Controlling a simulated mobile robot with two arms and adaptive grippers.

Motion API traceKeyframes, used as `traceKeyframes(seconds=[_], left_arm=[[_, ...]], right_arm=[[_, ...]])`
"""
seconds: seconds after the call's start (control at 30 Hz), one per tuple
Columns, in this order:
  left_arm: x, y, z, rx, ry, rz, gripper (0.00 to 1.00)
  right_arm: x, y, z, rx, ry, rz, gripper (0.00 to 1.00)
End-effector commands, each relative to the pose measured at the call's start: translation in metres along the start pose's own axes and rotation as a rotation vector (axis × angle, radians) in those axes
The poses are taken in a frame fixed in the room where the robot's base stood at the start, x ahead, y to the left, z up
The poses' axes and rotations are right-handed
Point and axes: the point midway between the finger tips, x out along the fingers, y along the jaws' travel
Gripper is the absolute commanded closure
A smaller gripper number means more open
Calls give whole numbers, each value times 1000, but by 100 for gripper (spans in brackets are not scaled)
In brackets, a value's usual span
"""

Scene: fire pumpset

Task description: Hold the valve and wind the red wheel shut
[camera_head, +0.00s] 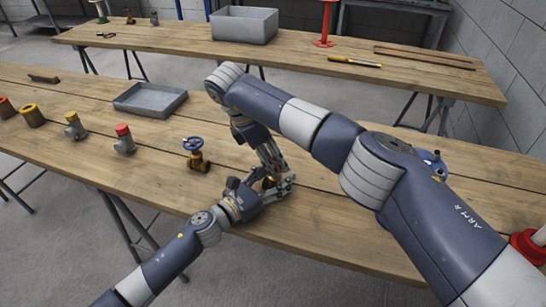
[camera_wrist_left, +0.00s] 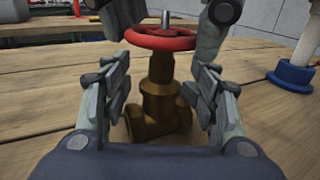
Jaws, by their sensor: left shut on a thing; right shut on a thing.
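The brass valve (camera_wrist_left: 157,98) stands upright on the wooden bench in the left wrist view, with its red wheel (camera_wrist_left: 160,41) on top and the stem poking up through it. My left gripper (camera_wrist_left: 160,92) is shut on the valve body, one finger on each side. My right gripper (camera_wrist_left: 170,20) comes from above and is shut on the red wheel, a finger at either side of its rim. In the head view my left gripper (camera_head: 270,190) and right gripper (camera_head: 270,168) meet at the valve and hide most of it, wheel included.
A brass valve with a blue wheel (camera_head: 194,150) stands to the left. Capped grey fittings (camera_head: 125,140) and a shallow grey tray (camera_head: 150,98) are farther left. A second table behind holds a grey bin (camera_head: 245,24). Bench around the blue-wheeled valve is clear.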

Motion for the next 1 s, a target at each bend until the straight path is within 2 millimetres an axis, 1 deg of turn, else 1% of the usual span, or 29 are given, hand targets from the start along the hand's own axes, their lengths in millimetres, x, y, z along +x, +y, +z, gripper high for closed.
traceKeyframes(seconds=[0.2, 0.4, 0.63, 1.0], left_arm=[[0, -2, 0, 0, -1, -4, 85], [1, -3, 0, 0, -2, -6, 85], [1, -3, 1, 0, -2, -7, 85], [1, -4, 1, -1, -3, -9, 85]], right_arm=[[-1, 2, -2, 130, 4, -51, 75], [-1, 3, -3, 211, 5, -83, 75], [-1, 3, -3, 257, 6, -101, 75], [-1, 3, -2, 268, 7, -105, 75]])
